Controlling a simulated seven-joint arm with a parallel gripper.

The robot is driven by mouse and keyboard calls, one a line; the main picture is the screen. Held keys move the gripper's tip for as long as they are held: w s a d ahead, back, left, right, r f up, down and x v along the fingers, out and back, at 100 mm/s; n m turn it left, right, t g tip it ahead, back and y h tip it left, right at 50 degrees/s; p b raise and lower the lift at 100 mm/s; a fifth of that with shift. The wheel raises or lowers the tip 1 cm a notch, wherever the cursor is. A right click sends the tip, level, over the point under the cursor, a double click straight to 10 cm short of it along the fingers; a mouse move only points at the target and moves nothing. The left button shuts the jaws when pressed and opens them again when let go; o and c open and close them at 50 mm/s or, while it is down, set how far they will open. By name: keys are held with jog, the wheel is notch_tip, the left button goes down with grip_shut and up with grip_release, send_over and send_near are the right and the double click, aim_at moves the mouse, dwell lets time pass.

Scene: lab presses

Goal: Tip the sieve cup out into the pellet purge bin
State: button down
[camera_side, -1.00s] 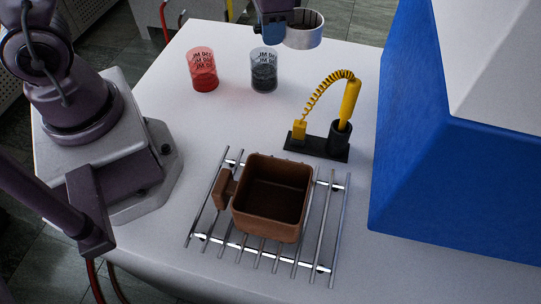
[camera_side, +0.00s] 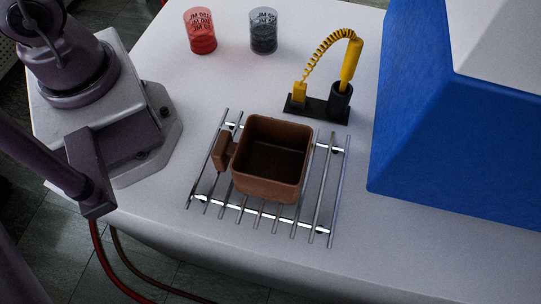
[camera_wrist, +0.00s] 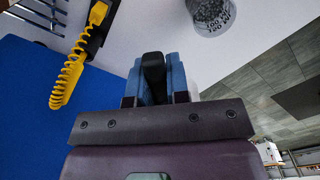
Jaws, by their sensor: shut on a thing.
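My gripper (camera_wrist: 154,75) shows only in the wrist view. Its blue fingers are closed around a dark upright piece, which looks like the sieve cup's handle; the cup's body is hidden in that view. Neither the cup nor my gripper is in the side view now. A brown square open-topped container (camera_side: 269,191) with a side handle, likely the purge bin, stands upright on a wire rack (camera_side: 324,187). Its inside looks empty. My gripper is away from it.
A red-filled beaker (camera_side: 202,42) and a dark-filled beaker (camera_side: 263,40) stand at the back; the latter also shows in the wrist view (camera_wrist: 212,14). A yellow coiled-cord tool (camera_side: 350,60) sits in a black holder (camera_side: 316,109). A blue housing (camera_side: 430,120) blocks the right.

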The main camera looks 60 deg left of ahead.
jog(key=shift+r, duration=0.1)
dwell(0.3)
notch_tip(320, 180, up, 5)
jog(key=shift+d+r, duration=0.1)
jog(key=s+d+m, duration=0.1)
jog(key=s+d, duration=0.4)
jog(key=d, duration=0.5)
jog(key=s+d+m, duration=0.1)
jog(key=s+d, duration=0.5)
jog(key=d, duration=0.5)
jog(key=s+d+m, duration=0.1)
jog(key=s+d, duration=0.3)
jog(key=s, duration=0.4)
jog(key=s+d, duration=0.3)
jog(key=s, duration=0.5)
notch_tip(320, 180, down, 10)
jog(key=shift+w+d, duration=0.15)
jog(key=shift+w, duration=0.1)
jog(key=shift+r, duration=0.1)
